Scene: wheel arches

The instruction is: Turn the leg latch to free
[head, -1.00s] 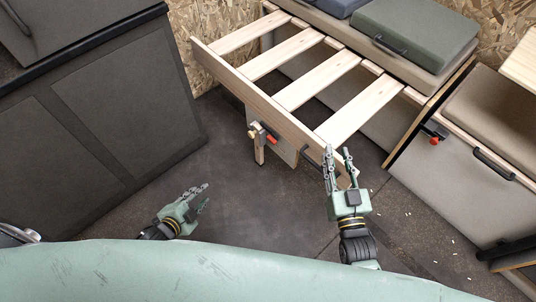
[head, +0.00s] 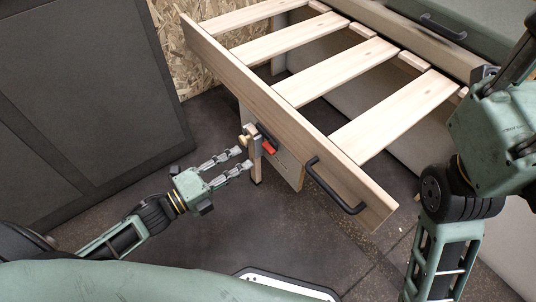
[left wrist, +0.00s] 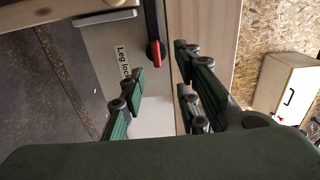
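The leg latch (head: 268,145) is a red-tipped lever on a dark mount, on the leg panel under the front rail of the slatted wooden bed frame. In the left wrist view the red lever (left wrist: 154,54) hangs beside a plate (left wrist: 110,40) labelled "Leg lock". My left gripper (head: 244,158) is open and empty, its fingertips just left of and slightly below the latch. In the left wrist view its fingers (left wrist: 160,70) spread either side of the lever's lower end; I cannot tell whether they touch it. My right arm is at the right edge; its fingers are not visible.
The slatted frame (head: 240,70) juts out above the floor, with a black handle (head: 333,187) on its front rail. A dark cabinet (head: 90,90) stands at the left. A grey-green cushion (head: 450,25) lies at the back right. The dark floor in front is clear.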

